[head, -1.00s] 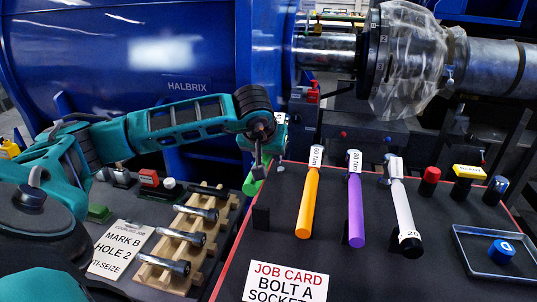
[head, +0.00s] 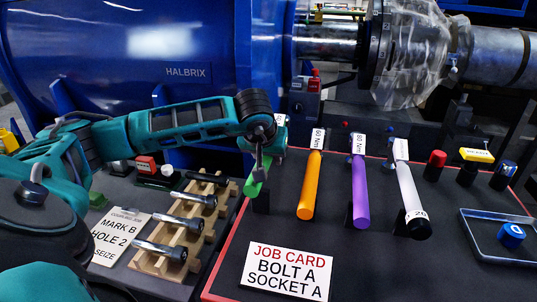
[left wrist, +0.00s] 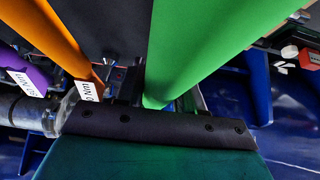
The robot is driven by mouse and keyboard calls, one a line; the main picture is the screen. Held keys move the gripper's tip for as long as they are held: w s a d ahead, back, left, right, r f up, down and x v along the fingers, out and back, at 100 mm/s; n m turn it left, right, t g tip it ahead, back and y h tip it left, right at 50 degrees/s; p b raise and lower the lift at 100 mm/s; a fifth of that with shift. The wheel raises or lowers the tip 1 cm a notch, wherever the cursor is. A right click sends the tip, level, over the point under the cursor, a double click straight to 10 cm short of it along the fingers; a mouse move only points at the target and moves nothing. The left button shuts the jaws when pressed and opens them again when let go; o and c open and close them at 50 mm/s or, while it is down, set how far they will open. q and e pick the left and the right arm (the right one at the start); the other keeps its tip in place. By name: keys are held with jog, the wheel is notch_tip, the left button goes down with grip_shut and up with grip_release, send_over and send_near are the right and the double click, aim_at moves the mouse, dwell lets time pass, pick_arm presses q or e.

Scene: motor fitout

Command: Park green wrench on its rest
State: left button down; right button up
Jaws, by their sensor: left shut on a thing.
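The green wrench (head: 252,188) is in my left gripper (head: 262,160), at the left edge of the dark table. Its handle end shows just beside and above a small black rest (head: 262,203); I cannot tell whether they touch. In the left wrist view the green handle (left wrist: 200,45) runs up from the dark gripper finger (left wrist: 150,125), which is shut on it. The wrench's head is largely hidden by the gripper. My right gripper is not in view.
To the right lie an orange wrench (head: 311,190), a purple wrench (head: 360,190) and a white-grey wrench (head: 408,190). A job card (head: 287,272) lies in front. A wooden rack of bolts (head: 165,235) stands left. A metal tray (head: 478,243) is at right.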

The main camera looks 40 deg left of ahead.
pick_arm(q)
jog(key=shift+r, duration=0.15)
dwell(1.3)
jog(key=shift+f+b, duration=1.45)
jog(key=shift+f, duration=0.15)
jog(key=c, duration=0.8)
grip_release()
jog(key=shift+o, duration=0.9)
jog(key=shift+s+f, duration=0.1)
jog(key=shift+f, duration=0.05)
jog(key=p+v, duration=0.2)
jog(key=v, duration=1)
jog(key=shift+s+d+r, duration=0.1)
jog(key=shift+d+r, duration=0.05)
jog(key=shift+r, duration=0.25)
jog(key=shift+s+r, duration=0.1)
